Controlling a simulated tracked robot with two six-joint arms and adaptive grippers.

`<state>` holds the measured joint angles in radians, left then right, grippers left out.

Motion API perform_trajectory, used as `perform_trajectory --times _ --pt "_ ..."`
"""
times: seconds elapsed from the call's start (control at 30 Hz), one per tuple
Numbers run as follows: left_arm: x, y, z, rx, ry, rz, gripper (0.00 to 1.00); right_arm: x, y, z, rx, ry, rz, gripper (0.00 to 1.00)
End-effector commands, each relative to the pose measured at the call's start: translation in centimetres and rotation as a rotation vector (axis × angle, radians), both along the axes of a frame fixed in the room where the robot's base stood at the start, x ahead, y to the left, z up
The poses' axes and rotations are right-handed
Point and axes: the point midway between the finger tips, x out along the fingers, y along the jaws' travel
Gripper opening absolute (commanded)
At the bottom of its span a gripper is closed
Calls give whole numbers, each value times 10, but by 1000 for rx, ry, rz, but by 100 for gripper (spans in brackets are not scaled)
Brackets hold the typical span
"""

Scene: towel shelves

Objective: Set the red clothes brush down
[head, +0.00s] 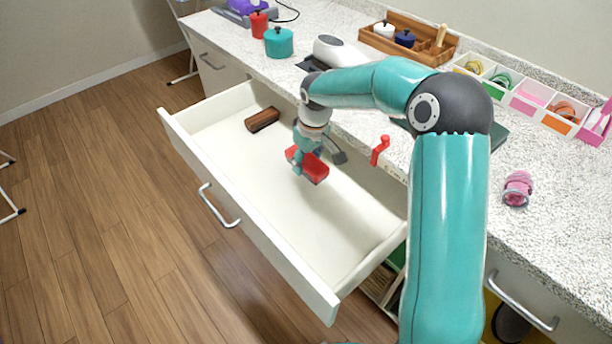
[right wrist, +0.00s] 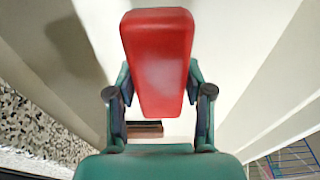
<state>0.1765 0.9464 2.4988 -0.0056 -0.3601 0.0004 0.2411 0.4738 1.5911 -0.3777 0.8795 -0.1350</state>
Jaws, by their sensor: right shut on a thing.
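The red clothes brush (head: 308,165) is in my right gripper (head: 307,158), over the open white drawer (head: 320,222). In the right wrist view the brush (right wrist: 160,60) fills the middle, with a finger of the gripper (right wrist: 160,108) on each side of it. The gripper is shut on it. I cannot tell whether the brush touches the drawer floor. My left gripper is not in view.
A brown wooden brush-like block (head: 262,119) lies in the far left part of the drawer. The drawer floor in front of and right of the brush is clear. The speckled countertop (head: 545,200) borders the drawer; a red clamp-like item (head: 380,150) is at its edge.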

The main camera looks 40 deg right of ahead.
Motion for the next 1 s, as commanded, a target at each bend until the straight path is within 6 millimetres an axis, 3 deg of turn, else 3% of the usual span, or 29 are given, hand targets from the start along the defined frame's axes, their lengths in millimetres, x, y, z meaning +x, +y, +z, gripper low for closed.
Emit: perform_trajectory --times 0.5,0.87,0.9,1.0 --pt "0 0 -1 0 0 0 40 0 -1 -53 0 0 -2 19" --pt "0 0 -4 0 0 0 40 0 -1 -58 0 -1 -3 19" --pt "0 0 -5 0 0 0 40 0 -1 -58 1 -1 -3 53" --pt "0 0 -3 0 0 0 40 0 -1 -57 1 -1 -3 70"
